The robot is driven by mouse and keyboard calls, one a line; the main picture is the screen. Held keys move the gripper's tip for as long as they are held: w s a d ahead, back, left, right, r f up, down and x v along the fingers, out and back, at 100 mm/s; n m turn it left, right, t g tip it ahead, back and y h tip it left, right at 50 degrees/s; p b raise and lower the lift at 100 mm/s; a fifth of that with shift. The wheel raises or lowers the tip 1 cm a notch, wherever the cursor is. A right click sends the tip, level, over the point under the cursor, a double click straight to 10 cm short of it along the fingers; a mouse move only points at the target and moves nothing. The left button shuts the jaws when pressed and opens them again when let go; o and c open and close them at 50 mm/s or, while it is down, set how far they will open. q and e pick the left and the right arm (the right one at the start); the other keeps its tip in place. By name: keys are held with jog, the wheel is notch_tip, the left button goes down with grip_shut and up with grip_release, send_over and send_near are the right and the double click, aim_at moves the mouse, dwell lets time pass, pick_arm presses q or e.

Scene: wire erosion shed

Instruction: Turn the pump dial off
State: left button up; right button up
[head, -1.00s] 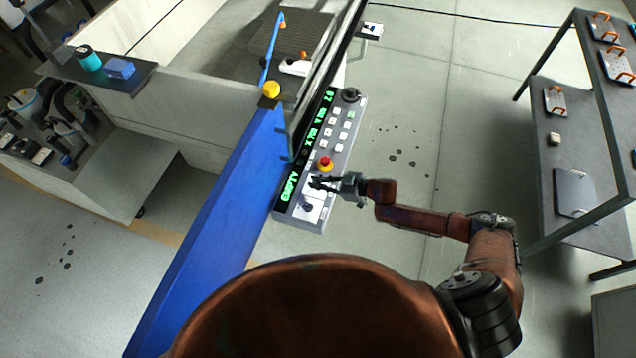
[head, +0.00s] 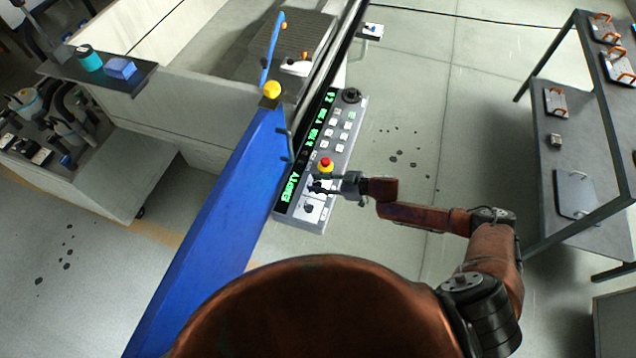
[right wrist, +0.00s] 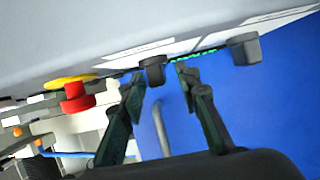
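The control panel (head: 343,140) stands at the centre of the head view. Two dark dials sit on its near end. My right gripper (head: 319,185) is at the farther of these, beside the red stop button. In the right wrist view this dial (right wrist: 152,71) lies between the fingertips of my right gripper (right wrist: 160,73), close to the left one, with a gap at the right one. The fingers look open. The other dial (right wrist: 244,47) is to the right; it also shows in the head view (head: 308,209). I cannot read the dial labels. My left gripper is not in view.
The red stop button (right wrist: 75,95) on its yellow collar is left of the fingers. A blue panel (head: 215,220) runs along the left of the control panel. A dark shelf rack (head: 575,140) stands at the right.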

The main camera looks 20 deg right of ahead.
jog(key=shift+d, duration=0.1)
jog(key=shift+s+d, duration=0.1)
jog(key=shift+d, duration=0.05)
jog(key=v, duration=1.1)
jog(key=shift+d+r, duration=0.15)
jog(key=shift+d, duration=0.05)
jog(key=shift+s, duration=0.15)
